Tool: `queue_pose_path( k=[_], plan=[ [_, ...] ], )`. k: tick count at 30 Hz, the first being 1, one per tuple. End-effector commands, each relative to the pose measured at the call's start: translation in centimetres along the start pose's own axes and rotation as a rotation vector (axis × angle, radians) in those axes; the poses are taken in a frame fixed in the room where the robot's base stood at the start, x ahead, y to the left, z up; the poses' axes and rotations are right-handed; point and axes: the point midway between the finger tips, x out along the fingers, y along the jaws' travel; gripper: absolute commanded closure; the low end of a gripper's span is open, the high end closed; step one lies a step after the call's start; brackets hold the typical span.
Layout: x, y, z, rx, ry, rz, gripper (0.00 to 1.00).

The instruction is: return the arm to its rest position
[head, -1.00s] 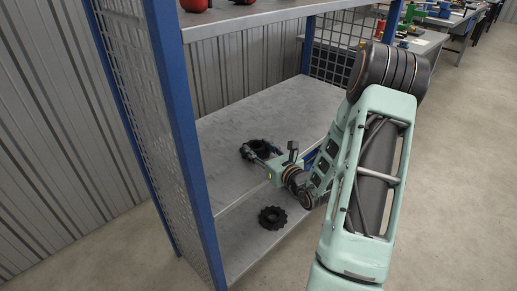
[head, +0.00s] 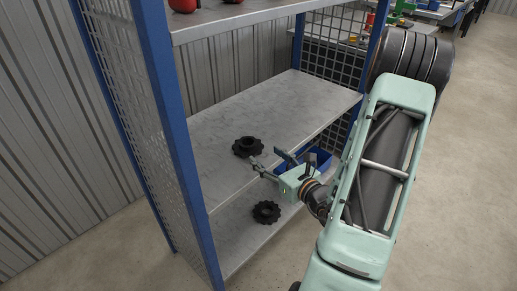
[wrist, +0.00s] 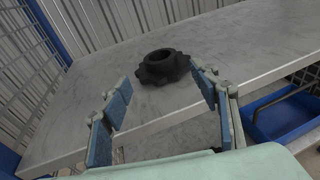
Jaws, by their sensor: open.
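My gripper (head: 267,163) is open and empty at the front edge of the middle shelf (head: 290,105). Its two fingers stand wide apart in the wrist view (wrist: 162,100). A black toothed ring (head: 247,146) lies flat on the middle shelf, just beyond the fingertips and apart from them. The ring also shows in the wrist view (wrist: 163,68), between and beyond the fingers. My arm reaches in from the right of the head view, with the wrist outside the shelf front.
A second black toothed ring (head: 266,212) lies on the lower shelf (head: 235,245). A blue bin (head: 318,161) stands on the lower level, behind my gripper. Blue posts (head: 172,100) and mesh sides bound the rack. Red objects (head: 183,5) sit on the top shelf. Open floor lies right.

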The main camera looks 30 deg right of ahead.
Motion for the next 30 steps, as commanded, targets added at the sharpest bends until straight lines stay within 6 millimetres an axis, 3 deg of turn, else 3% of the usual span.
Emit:
queue_pose_path(
  k=[6,23,26,30],
  plan=[
    [-1.8,0.0,0.1,0.001,-0.001,0.0,0.44],
    [-1.9,0.0,0.1,-0.008,0.002,0.005,0.44],
    [-1.6,0.1,0.4,-0.075,0.028,0.041,0.44],
    [-0.9,-0.6,1.5,-0.322,0.127,0.153,0.44]
  ],
)
